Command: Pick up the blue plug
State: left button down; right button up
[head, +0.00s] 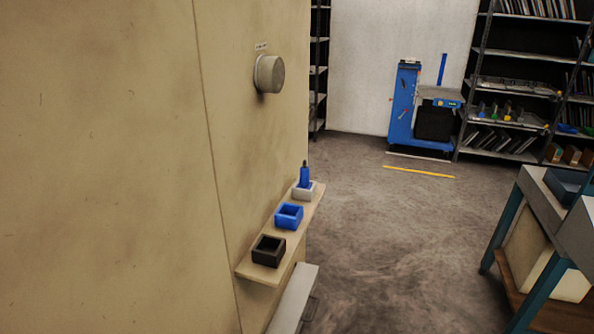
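The blue plug (305,176) stands upright in a white square holder (311,194) at the far end of a narrow beige shelf (243,267). It has a blue body and a thin dark tip. The shelf is fixed to the side of a large beige cabinet or wall. A blue square holder (289,216) and a black square holder (269,251) sit nearer on the same shelf, and both look empty. Neither of my grippers shows in the head view.
A round beige knob (270,74) sticks out above the shelf. A pale grey ledge (292,299) lies below it. A workbench with teal legs (545,292) stands at right. A blue machine (404,105) and shelving (505,95) are at the back. The floor between is clear.

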aim_at(304, 183)
jog(key=i+l+u, duration=0.2)
jog(key=l, duration=0.2)
jog(key=i+l+u, duration=0.15)
jog(key=l, duration=0.25)
jog(key=l+u, duration=0.2)
jog(key=l, duration=0.2)
jog(key=i+l+u, duration=0.2)
jog(key=l, duration=0.25)
jog(key=k, duration=0.05)
